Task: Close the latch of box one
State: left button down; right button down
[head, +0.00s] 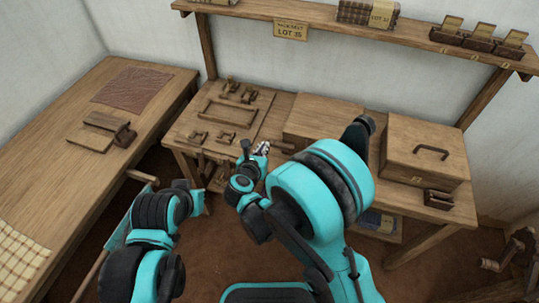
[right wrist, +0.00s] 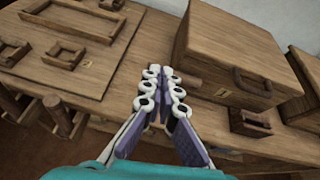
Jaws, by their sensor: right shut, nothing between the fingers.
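Two wooden boxes stand on the workbench. The middle box (head: 318,122) is partly hidden by my right arm; the right box (head: 405,160) has a dark handle. The right wrist view shows one box (right wrist: 225,50) close up, with a dark handle on its front and a small pale tag. A small dark wooden piece (right wrist: 250,123) is in front of it; I cannot tell whether it is a latch. Which box is box one is not readable. My right gripper (head: 263,148) is shut and empty; in the right wrist view (right wrist: 165,73) its fingertips are left of the box front.
A wooden frame board (head: 222,112) with several small fittings lies left of the boxes. A long table (head: 55,160) at the left holds cloth and wooden blocks. A shelf (head: 350,27) runs above. A small dark holder (head: 438,200) stands before the right box.

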aim_at(281, 146)
jog(key=shift+m+g, duration=0.7)
jog(key=shift+m, duration=0.1)
jog(key=f, duration=0.1)
jog(key=s+f, duration=0.1)
jog(key=f, duration=0.1)
jog(key=s+f, duration=0.1)
jog(key=shift+s+a+f, duration=0.15)
jog(key=shift+a+f, duration=0.1)
jog(key=shift+a, duration=0.05)
jog(key=b+x, duration=0.3)
jog(key=x, duration=0.7)
jog(key=shift+r, duration=0.1)
